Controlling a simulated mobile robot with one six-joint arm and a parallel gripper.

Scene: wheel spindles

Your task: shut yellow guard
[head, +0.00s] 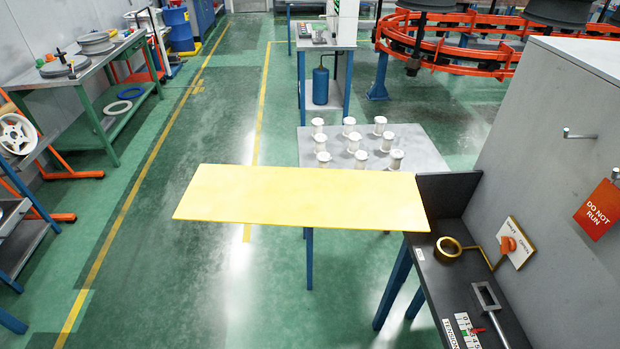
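The yellow guard (300,196) is a flat yellow panel in the middle of the head view. It reaches out to the left from the dark bench (447,281) at the right, over the green floor. Its right end is beside the bench's upright dark back panel (447,193). Whether it is joined there by a hinge cannot be told. My gripper is not in view.
A grey table (425,143) with several white spools stands behind the guard. A red sign (597,209) hangs on the grey cabinet (535,130). Floor left of the guard is clear.

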